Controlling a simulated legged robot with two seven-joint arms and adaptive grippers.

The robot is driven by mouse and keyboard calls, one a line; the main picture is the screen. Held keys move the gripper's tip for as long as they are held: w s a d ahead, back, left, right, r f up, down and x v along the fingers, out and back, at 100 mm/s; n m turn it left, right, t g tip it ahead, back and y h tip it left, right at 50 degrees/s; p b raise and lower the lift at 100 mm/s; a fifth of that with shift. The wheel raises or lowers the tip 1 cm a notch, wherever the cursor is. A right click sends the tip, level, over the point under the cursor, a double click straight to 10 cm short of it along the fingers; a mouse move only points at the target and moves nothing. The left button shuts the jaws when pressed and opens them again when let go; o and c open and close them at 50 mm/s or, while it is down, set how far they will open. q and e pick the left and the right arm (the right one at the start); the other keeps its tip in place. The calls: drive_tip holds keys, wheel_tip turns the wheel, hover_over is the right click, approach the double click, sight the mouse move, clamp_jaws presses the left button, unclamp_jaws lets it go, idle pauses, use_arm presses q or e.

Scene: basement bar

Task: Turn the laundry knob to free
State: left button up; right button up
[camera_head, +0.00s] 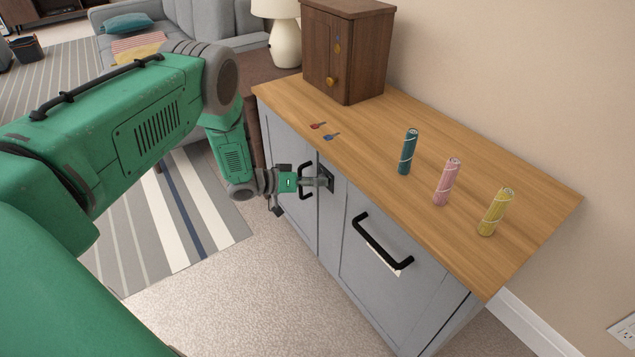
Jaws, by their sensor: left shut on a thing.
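The laundry knob sits on a small dark plate (327,177) on the front of the grey cabinet (335,215), just below the wooden top. My left gripper (320,181) reaches in from the left and is shut on the knob. Its fingers cover most of the knob, so I cannot read which setting it points to. My right gripper is not in view.
Black handles (380,245) stick out from the cabinet doors. Carpet in front is clear.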

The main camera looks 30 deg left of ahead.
use_arm(q)
drive_tip(key=shift+w+a+r, duration=0.15)
drive_tip(key=shift+w+r, duration=0.1)
drive_tip(key=shift+w, duration=0.05)
drive_tip(key=o, duration=1.1)
drive_tip(key=shift+f, duration=0.2)
drive_tip(key=shift+s, duration=0.2)
drive_tip(key=v, duration=1.1)
drive_tip(key=shift+s+a, duration=0.25)
drive_tip(key=shift+a, duration=0.05)
